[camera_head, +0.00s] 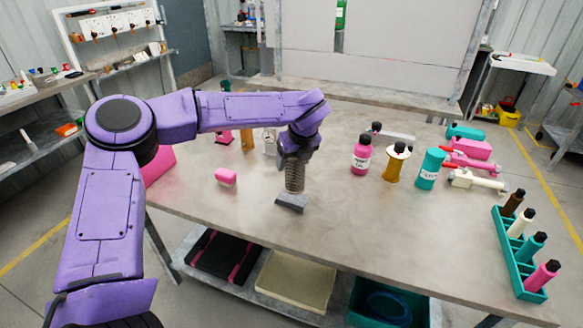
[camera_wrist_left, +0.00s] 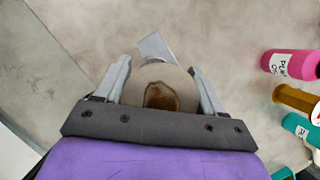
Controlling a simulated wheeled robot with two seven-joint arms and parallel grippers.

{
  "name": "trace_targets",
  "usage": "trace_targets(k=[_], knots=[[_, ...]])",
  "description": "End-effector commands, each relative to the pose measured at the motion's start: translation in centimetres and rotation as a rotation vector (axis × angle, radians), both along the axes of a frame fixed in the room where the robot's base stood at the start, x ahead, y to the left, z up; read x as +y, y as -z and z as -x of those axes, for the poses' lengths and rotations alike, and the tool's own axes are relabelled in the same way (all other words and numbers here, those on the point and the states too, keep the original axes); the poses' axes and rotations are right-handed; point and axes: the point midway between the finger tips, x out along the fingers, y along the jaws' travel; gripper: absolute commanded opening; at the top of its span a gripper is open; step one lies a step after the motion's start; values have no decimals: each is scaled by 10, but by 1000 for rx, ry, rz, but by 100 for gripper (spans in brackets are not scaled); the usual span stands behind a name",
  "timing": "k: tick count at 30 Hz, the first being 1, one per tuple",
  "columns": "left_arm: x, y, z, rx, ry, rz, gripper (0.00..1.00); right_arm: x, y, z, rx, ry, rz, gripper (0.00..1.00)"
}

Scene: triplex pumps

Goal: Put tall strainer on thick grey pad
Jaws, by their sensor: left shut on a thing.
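The tall strainer (camera_head: 295,180), a ribbed grey-brown cylinder, is upright under my left gripper (camera_head: 296,163). The gripper is shut on its upper part. In the left wrist view, the two fingers of my left gripper (camera_wrist_left: 160,70) flank the strainer's round top (camera_wrist_left: 160,88), which has a brown opening. The thick grey pad (camera_head: 291,203) lies on the table directly below the strainer, and a corner of the pad (camera_wrist_left: 153,45) shows past it in the wrist view. The strainer's lower end meets the pad in the picture; I cannot tell whether it touches. My right gripper is not in view.
A pink block (camera_head: 226,177) lies to the left. A teal rack (camera_head: 513,251) with bottles is at the right edge. The table's front middle is clear.

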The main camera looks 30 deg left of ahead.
Motion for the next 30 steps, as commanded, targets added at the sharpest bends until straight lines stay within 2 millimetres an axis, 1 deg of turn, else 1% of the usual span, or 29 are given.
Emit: trace_targets(k=[1,8,10,13,23,24,25,26,30], knots=[[5,6,-5,1,-1,1,36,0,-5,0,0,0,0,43],[21,33,-19,1,0,0,36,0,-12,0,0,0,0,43],[19,45,-17,3,3,2,36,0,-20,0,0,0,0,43],[19,58,-18,-1,4,0,36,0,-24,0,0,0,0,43],[19,66,-18,-3,2,2,36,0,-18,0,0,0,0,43],[19,65,-18,-3,2,2,79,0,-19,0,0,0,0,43],[19,64,-18,-2,2,1,88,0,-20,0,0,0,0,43],[19,64,-18,-2,2,1,95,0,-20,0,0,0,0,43],[19,64,-18,-2,2,1,95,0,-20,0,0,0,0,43]])
